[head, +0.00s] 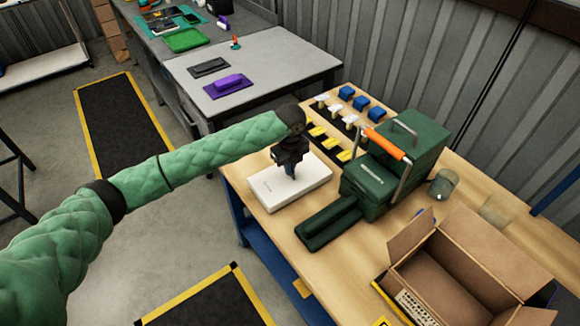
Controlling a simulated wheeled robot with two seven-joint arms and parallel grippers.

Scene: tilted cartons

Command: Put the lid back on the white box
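A flat white box (275,197) lies on the wooden workbench, left of a dark green case. Its top looks like a smooth white surface with small print near the left end. I cannot tell whether this is the lid in place or the lid alone, and no separate white lid shows elsewhere. My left gripper (290,173) points down over the far middle part of the white top, at or just above it. Its dark fingers look close together, and whether they hold anything is unclear. My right gripper is out of view.
The dark green case (375,185) with an orange handle stands close right of the white box, its green arm-like part reaching forward. An open cardboard carton (465,270) is at the front right. Yellow and blue small items line the back. A glass jar (443,184) stands right of the case.

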